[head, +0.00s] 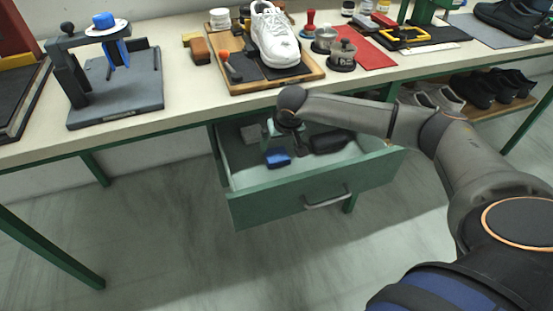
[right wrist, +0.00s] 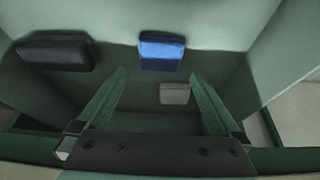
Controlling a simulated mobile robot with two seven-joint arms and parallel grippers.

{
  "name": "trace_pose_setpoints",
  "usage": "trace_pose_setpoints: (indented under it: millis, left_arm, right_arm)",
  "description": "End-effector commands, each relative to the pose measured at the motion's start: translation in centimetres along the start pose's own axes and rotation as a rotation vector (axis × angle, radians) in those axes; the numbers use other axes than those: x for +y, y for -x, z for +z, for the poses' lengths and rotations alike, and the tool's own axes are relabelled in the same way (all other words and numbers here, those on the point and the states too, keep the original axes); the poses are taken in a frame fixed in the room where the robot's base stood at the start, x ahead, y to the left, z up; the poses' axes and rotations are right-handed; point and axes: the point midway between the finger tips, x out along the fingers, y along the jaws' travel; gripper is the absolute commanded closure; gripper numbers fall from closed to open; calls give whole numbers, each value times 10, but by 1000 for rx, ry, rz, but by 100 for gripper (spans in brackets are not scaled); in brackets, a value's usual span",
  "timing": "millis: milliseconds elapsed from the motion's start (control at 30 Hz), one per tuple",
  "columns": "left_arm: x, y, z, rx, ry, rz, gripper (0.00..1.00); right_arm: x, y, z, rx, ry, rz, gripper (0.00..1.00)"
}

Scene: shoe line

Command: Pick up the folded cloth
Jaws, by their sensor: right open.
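The open green drawer (head: 262,212) under the table holds a blue block-shaped item (head: 277,158), a dark item (head: 330,141) and a small pale grey item (head: 251,132). I cannot tell surely which is the folded cloth; the blue and grey ones are both small and flat-sided. My right gripper (head: 284,138) reaches down into the drawer, open and empty. In the right wrist view, the blue item (right wrist: 162,51) lies beyond the fingertips, the grey item (right wrist: 174,94) shows between the fingers, and the dark item (right wrist: 55,52) is at left. My left gripper is not in view.
The drawer walls surround my right gripper, and its front has a handle (head: 327,197).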

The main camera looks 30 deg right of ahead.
Motion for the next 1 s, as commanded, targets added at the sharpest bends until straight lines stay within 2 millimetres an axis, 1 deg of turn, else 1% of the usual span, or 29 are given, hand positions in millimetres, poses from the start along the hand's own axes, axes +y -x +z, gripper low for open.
trace_pose_setpoints:
  millis: [33, 167, 400, 500, 600, 767, 800, 867, 1000]
  left_arm:
    - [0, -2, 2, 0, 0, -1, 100]
    - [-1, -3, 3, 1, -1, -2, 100]
    - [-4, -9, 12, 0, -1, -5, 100]
    - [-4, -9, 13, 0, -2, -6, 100]
    - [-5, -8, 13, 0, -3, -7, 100]
    - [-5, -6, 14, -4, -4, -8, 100]
    - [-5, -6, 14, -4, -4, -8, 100]
    - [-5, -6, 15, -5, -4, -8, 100]
    - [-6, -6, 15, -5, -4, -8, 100]
  right_arm:
    - [0, -6, 0, 0, 1, 0, 0]
    - [0, -14, 0, 1, 2, 0, 0]
    - [0, -50, 4, 2, 1, 1, 0]
    - [0, -59, 4, 1, 1, 0, 0]
    - [0, -63, 3, 2, 2, -1, 0]
    - [0, -62, 3, 1, 2, -1, 0]
    - [0, -62, 3, 1, 2, -1, 1]
    - [0, -62, 3, 1, 2, -1, 8]
    - [0, -62, 3, 1, 2, -1, 24]
